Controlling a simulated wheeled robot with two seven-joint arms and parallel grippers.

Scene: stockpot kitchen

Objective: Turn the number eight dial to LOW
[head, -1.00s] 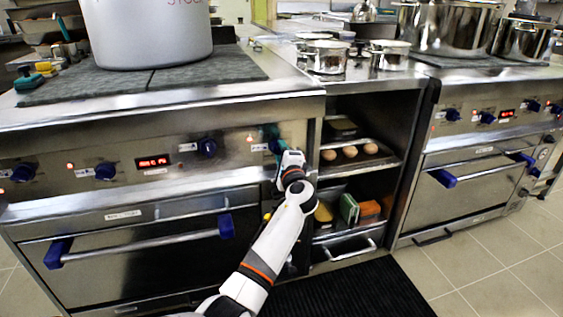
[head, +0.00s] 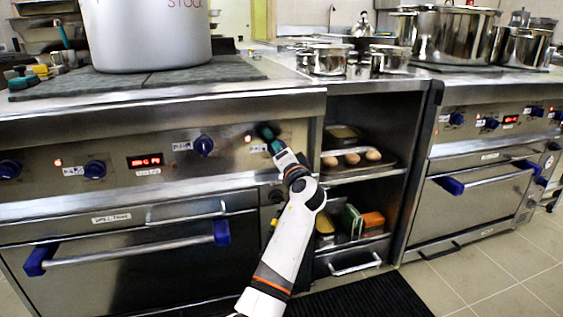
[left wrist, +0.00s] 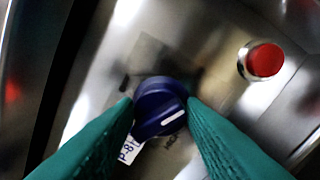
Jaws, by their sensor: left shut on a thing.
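The number eight dial (left wrist: 155,92) is a dark blue round knob with a white pointer line, seen in the left wrist view. A partly covered white label (left wrist: 129,151) beside it appears to read P-8. My left gripper (left wrist: 160,106) has its teal fingers on either side of the dial and is shut on it. In the head view, my left gripper (head: 271,139) is at the right end of the left stove's panel and mostly hides the dial. Any LOW mark is too small to read. My right gripper is not in view.
A red indicator (left wrist: 264,60) sits beside the dial. Other blue knobs (head: 204,145) and a red display (head: 145,161) are on the same panel. A large stockpot (head: 147,35) stands above. An oven handle (head: 130,248) sticks out below; open shelves (head: 365,175) lie to the right.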

